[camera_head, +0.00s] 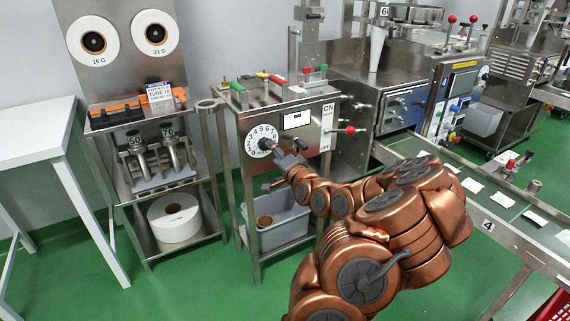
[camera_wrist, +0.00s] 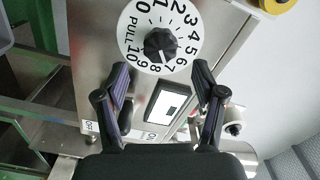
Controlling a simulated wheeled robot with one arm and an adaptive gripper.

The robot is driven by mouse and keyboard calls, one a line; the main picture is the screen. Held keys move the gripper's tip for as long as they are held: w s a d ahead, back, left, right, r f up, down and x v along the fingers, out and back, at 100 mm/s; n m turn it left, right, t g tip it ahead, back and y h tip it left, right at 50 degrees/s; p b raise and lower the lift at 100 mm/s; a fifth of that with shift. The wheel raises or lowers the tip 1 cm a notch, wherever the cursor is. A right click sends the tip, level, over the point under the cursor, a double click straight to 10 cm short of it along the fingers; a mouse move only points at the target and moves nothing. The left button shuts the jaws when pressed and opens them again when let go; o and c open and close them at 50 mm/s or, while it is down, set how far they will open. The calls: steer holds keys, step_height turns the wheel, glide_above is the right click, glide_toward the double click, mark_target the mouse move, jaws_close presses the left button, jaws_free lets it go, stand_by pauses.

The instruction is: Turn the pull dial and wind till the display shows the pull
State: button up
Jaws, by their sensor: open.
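The pull dial (camera_head: 262,140) is a round white disc numbered around a black knob, on the front of a steel cabinet. In the wrist view the dial (camera_wrist: 136,48) faces me, marked PULL, and its black knob (camera_wrist: 160,43) seems to point near 7 or 8. My gripper (camera_head: 284,160) is close to the dial at its lower right. In the wrist view my gripper (camera_wrist: 161,72) is open, its fingers apart at either side below the knob, holding nothing. The display (camera_head: 293,119) is a small pale window right of the dial; it also shows in the wrist view (camera_wrist: 168,103), without a readable value.
A red-knobbed lever (camera_head: 349,130) sticks out at the panel's right, by ON and OFF labels. A grey bin (camera_head: 284,226) stands under the cabinet. A rack with two reels (camera_head: 93,41) is at left. A conveyor (camera_head: 500,205) runs at right.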

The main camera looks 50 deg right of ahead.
steer(key=v, duration=0.6)
steer(key=shift+s, duration=0.15)
steer(key=shift+a, duration=0.15)
stand_by(0.5)
steer(key=shift+a, duration=0.1)
